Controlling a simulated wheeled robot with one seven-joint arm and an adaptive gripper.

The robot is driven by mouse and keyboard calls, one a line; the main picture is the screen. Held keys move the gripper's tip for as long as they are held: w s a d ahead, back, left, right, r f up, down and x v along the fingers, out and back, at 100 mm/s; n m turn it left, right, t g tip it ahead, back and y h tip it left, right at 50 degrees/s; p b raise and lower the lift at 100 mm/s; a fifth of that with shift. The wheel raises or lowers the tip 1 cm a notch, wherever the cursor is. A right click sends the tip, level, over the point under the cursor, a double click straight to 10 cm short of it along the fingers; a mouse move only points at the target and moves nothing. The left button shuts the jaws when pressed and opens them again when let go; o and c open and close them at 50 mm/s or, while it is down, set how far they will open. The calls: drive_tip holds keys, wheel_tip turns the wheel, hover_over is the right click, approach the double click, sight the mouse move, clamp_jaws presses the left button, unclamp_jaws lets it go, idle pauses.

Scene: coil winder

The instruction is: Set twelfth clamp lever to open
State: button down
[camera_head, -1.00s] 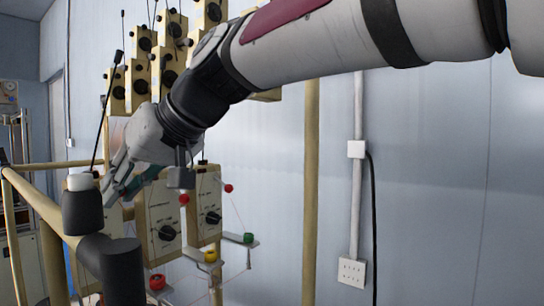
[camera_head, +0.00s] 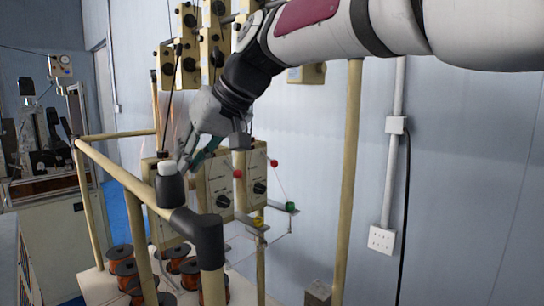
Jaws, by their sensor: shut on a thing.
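My gripper (camera_head: 187,164) reaches down and to the left in front of the lower row of cream boxes. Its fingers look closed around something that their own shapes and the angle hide. The nearest lower box (camera_head: 219,185) has a dark knob and printed marks. Another lower box (camera_head: 257,178) stands to its right. A red ball (camera_head: 238,173) and a second red ball (camera_head: 274,163) stick out in front of these boxes on thin arms. I cannot tell which part is the twelfth clamp lever.
A cream rail (camera_head: 120,178) with a black joint (camera_head: 197,232) and a black, white-topped post (camera_head: 169,185) stands close to my gripper. Several copper spools (camera_head: 127,270) sit below. Upper boxes (camera_head: 189,67) hang behind my arm. A cream pole (camera_head: 350,160) stands right.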

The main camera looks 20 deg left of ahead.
drive_tip(key=c, duration=1.5)
unclamp_jaws()
drive_tip(key=v, duration=1.2)
